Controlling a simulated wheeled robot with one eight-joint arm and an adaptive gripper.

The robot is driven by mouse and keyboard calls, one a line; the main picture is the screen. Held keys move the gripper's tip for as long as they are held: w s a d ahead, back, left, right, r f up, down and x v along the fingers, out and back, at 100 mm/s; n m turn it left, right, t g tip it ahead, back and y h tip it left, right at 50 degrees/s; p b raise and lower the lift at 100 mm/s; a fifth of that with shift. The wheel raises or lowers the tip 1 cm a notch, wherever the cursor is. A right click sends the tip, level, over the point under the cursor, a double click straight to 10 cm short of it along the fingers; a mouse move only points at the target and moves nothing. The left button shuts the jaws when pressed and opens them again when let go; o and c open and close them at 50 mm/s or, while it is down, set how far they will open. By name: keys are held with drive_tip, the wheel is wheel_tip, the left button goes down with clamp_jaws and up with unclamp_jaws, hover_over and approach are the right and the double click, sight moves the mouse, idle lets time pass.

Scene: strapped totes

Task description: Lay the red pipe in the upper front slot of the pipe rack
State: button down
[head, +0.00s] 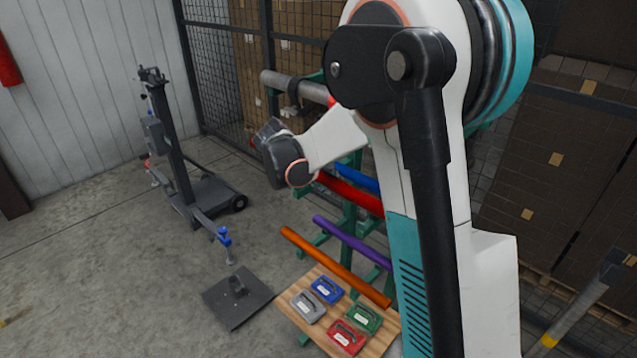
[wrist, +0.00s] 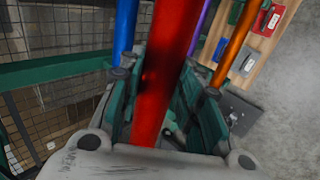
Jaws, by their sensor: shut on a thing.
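The red pipe (wrist: 170,55) runs up the middle of the wrist view, between the fingers of my gripper (wrist: 163,100), which is shut on it. In the head view the red pipe (head: 350,194) shows to the right of my wrist, in front of the blue pipe, and then passes behind my arm. My fingers are hidden in the head view. The green pipe rack (head: 349,222) is partly covered by my arm; a green beam of it (wrist: 62,69) shows at the left in the wrist view. I cannot tell whether the red pipe touches a slot.
A blue pipe (wrist: 125,28) lies beside the red one. Purple (head: 350,241) and orange (head: 335,266) pipes lie lower. A wooden board (head: 292,299) with several coloured cases is below. A grey pipe (head: 310,90) is above. A dark wheeled stand (head: 180,150) is left; open floor lies between.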

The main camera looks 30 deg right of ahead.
drive_tip(key=shift+w+d+f, duration=0.1)
drive_tip(key=shift+w+d, duration=0.1)
drive_tip(key=shift+d, duration=0.35)
drive_tip(key=shift+w+d, duration=0.15)
drive_tip(key=shift+d, duration=0.35)
wheel_tip(320, 180, down, 7)
drive_tip(key=b, duration=0.5)
drive_tip(key=shift+a, duration=0.1)
drive_tip(key=c, duration=1.1)
unclamp_jaws()
